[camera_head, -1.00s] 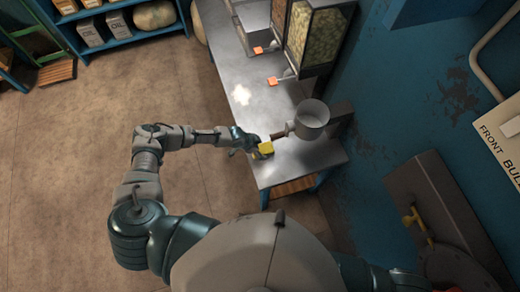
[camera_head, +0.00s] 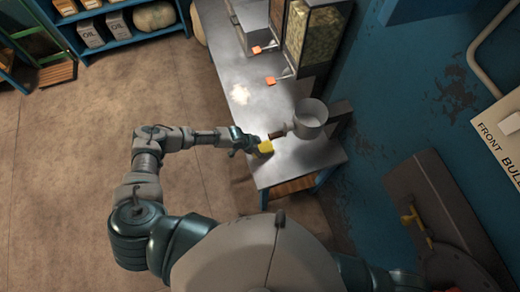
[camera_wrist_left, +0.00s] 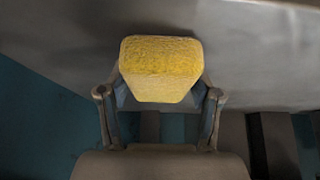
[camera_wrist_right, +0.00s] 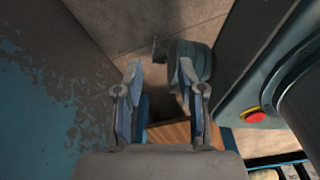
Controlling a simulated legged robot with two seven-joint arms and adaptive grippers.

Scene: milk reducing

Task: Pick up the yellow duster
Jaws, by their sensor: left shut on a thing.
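The yellow duster (camera_head: 265,147) is a small fuzzy yellow block at the near left edge of the metal table (camera_head: 315,155). My left gripper (camera_head: 249,143) is shut on it. In the left wrist view the duster (camera_wrist_left: 161,68) sits between the two fingers (camera_wrist_left: 160,105), against the grey metal surface behind. I cannot tell whether it still touches the table. My right gripper (camera_wrist_right: 157,85) shows only in the right wrist view, open with nothing between its fingers. It is hidden in the head view.
A blue wall (camera_head: 400,100) is at the right. Shelves (camera_head: 118,24) hold oil cans at the upper left. The floor on the left is clear.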

